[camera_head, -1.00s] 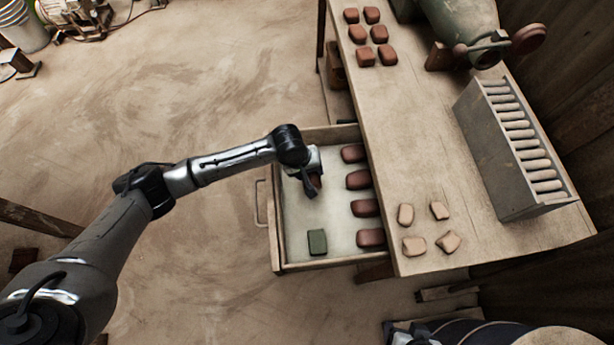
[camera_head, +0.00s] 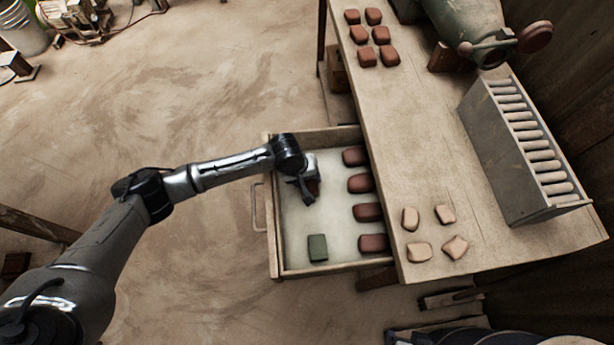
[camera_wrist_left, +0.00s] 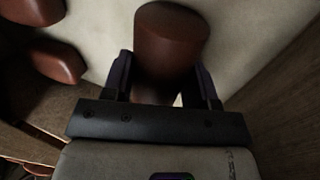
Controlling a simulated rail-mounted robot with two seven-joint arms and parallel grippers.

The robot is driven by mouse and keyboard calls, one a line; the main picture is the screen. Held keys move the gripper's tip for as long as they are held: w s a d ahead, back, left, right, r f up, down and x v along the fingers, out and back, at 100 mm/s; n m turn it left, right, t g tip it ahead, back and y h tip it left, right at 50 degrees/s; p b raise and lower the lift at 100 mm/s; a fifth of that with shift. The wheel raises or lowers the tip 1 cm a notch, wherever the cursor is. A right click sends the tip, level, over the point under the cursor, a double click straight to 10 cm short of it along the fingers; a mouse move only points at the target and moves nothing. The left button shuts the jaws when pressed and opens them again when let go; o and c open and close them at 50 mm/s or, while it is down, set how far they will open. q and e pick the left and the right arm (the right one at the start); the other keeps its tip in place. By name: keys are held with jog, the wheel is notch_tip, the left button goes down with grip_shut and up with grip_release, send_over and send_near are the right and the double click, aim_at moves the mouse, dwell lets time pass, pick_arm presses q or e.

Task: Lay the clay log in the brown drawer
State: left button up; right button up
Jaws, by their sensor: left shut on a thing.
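The open brown drawer (camera_head: 277,240) sticks out to the left from under the wooden table, with a pale floor inside. My left gripper (camera_head: 309,191) is over the inside of the drawer, near its back left part, pointing down. It is shut on a reddish-brown clay log (camera_wrist_left: 172,38), which shows between the two dark fingers in the left wrist view. In the head view the gripper mostly hides this log. I cannot tell whether the log touches the drawer floor. My right gripper is not in view.
Several reddish-brown logs (camera_head: 361,183) line the drawer's right side. A green block (camera_head: 317,247) lies at its front left. On the table (camera_head: 425,130) are reddish pieces (camera_head: 381,35), pale pieces (camera_head: 420,251), a slotted rack (camera_head: 500,150) and a green machine (camera_head: 465,20).

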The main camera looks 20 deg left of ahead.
pick_arm(q)
jog(key=o, duration=1.2)
jog(key=shift+f, duration=0.1)
jog(key=shift+r, duration=0.35)
jog(key=p+v, duration=0.5)
jog(key=v, duration=0.6)
jog(key=shift+a+r, duration=0.2)
jog(key=shift+r, duration=0.05)
jog(key=shift+s, duration=0.15)
